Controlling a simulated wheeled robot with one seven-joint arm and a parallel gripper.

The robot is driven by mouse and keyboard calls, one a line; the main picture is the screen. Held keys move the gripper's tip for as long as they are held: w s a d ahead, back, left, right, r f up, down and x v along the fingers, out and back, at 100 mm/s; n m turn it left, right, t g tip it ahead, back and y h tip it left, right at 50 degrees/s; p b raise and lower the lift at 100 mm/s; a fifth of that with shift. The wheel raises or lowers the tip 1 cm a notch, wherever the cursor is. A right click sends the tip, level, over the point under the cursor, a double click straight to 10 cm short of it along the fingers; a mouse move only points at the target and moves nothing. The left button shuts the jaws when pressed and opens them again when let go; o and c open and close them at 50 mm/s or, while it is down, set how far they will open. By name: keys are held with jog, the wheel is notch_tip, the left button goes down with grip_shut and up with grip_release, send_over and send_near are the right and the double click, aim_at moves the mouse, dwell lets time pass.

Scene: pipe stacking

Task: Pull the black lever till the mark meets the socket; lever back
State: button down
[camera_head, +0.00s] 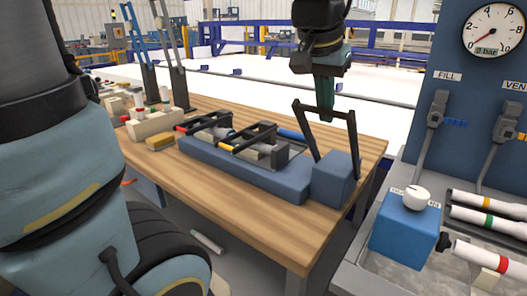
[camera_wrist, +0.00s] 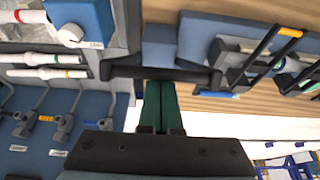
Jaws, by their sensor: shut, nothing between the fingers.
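The black lever (camera_head: 351,132) is a U-shaped frame standing up from the blue block (camera_head: 334,180) at the right end of the blue bench fixture (camera_head: 235,168). Its crossbar also shows in the wrist view (camera_wrist: 195,75). My gripper (camera_head: 325,112) points down at the crossbar, its green fingers (camera_wrist: 160,84) shut together with nothing between them. The fingertips meet or overlap the bar; I cannot tell if they touch it. A grey pipe with a yellow band (camera_head: 238,149) lies in the fixture under black clamp frames (camera_head: 252,136). Mark and socket contact is too small to judge.
A blue pipe (camera_head: 291,134) lies behind the fixture. Banded white pipes (camera_head: 488,222) and a blue box with a white knob (camera_head: 403,228) are at right, below a gauge panel (camera_head: 455,50). The wooden table's (camera_head: 270,228) front strip is clear.

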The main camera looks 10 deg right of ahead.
jog(key=shift+s+a+f, duration=0.2)
jog(key=shift+f, duration=0.1)
jog(key=shift+s+a+f+b, duration=0.55)
jog(key=shift+f, duration=0.15)
jog(key=shift+s+a+f+b, duration=0.5)
jog(key=shift+s+f+b, duration=0.05)
jog(key=shift+f, duration=0.15)
dwell(2.6)
jog(key=shift+r, duration=0.1)
jog(key=p+v, duration=0.8)
jog(key=p, duration=0.3)
jog(key=shift+w+d+r, duration=0.3)
jog(key=shift+r, duration=0.25)
dwell(0.5)
